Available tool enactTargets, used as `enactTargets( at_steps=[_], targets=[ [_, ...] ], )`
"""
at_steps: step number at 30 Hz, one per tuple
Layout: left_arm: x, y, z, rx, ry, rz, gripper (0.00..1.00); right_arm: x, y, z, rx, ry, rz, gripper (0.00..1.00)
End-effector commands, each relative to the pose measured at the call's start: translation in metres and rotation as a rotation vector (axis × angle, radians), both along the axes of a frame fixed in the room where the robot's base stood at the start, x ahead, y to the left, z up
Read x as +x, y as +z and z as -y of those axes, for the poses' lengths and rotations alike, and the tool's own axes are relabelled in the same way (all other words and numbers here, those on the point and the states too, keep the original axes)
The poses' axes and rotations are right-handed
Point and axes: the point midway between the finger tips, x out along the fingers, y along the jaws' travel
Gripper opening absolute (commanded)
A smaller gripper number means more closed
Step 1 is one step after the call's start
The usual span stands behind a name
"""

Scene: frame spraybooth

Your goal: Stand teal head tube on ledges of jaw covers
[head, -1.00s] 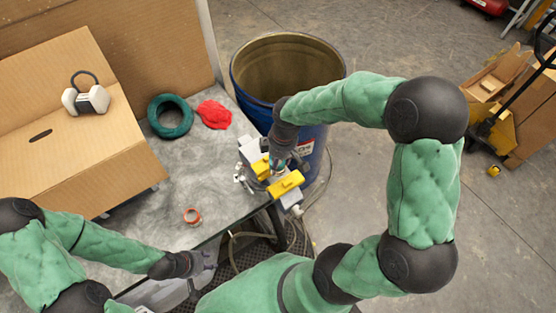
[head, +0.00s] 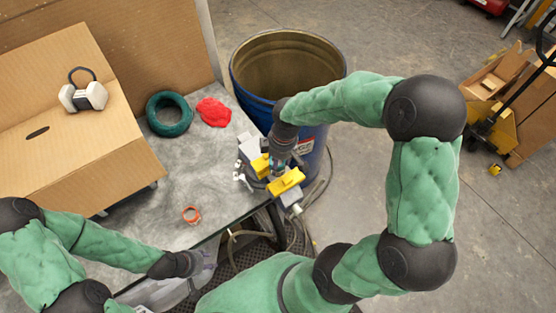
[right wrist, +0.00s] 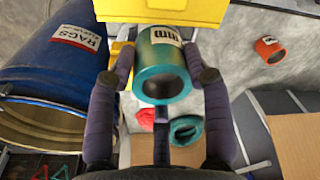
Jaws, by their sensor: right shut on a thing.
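The teal head tube (right wrist: 160,72) shows in the right wrist view, with a white label on its side and its open end facing the camera. My right gripper (right wrist: 162,80) is shut on it, one finger on each side. In the head view my right gripper (head: 279,165) is over the vise, between the two yellow jaw covers (head: 287,182), and mostly hides the tube. A yellow cover (right wrist: 165,12) is close behind the tube in the wrist view; whether the tube touches the ledges I cannot tell. My left gripper (head: 204,264) is by the bench's front edge, its fingers unclear.
A blue drum (head: 248,88) stands behind the vise. A hose (head: 316,192) hangs near the vise.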

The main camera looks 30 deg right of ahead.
Motion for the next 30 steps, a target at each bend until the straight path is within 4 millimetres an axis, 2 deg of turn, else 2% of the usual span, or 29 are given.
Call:
enactTargets(
  at_steps=[19, 29, 30],
  targets=[
    [0.0, -0.011, 0.0, 0.0, 0.0, 0.0, 0.4, 0.0, -0.014, 0.0, 0.0, 0.0, 0.001, 0.09],
    [0.0, -0.011, 0.0, 0.0, 0.0, 0.0, 0.4, 0.0, -0.015, 0.0, 0.0, 0.0, 0.001, 0.09],
    [0.0, -0.011, 0.0, 0.0, 0.0, 0.0, 0.4, 0.0, -0.015, 0.0, 0.0, 0.0, 0.001, 0.61]
  ],
)
